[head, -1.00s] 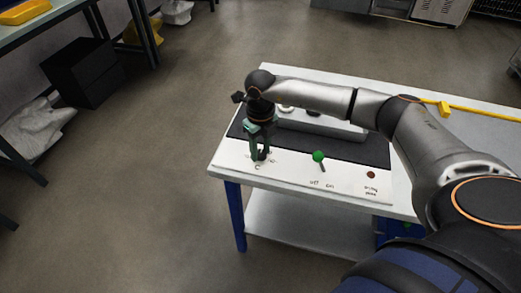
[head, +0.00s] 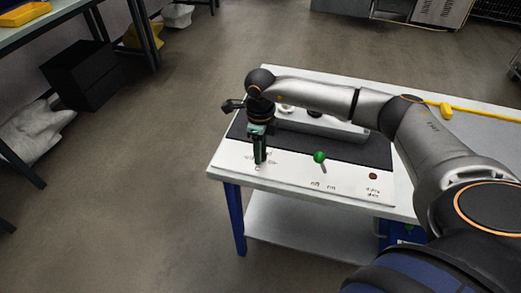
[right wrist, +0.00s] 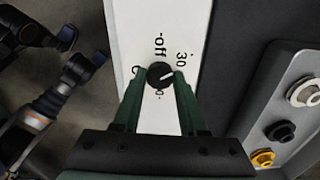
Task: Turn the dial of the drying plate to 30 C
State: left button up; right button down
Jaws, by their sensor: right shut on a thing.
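The dial (right wrist: 160,75) of the drying plate is a small black knob with a white pointer line, in the middle of the right wrist view. Its pointer slants to the right and slightly up, toward the side of the "30" mark (right wrist: 181,60); "off" is printed above the knob. My right gripper (right wrist: 160,77) is shut on the dial, one green finger on each side. In the head view my right gripper (head: 260,161) points down at the white control panel (head: 295,177) and hides the dial. My left gripper (right wrist: 82,48) shows blue-tipped fingers standing apart in the right wrist view.
A green-tipped switch lever (head: 320,157) stands on the panel near the off/on labels, with a red-brown spot (head: 372,176) to its right. A dark plate (head: 365,151) and a grey unit (head: 345,131) with knobs lie behind. The floor at the left is clear near the table.

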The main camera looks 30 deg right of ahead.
dwell(0.3)
jog(key=shift+c, duration=2.2)
grip_release()
jog(key=shift+r, duration=0.15)
notch_tip(320, 180, up, 12)
jog(key=shift+r+p, duration=0.15)
jog(key=shift+p, duration=0.15)
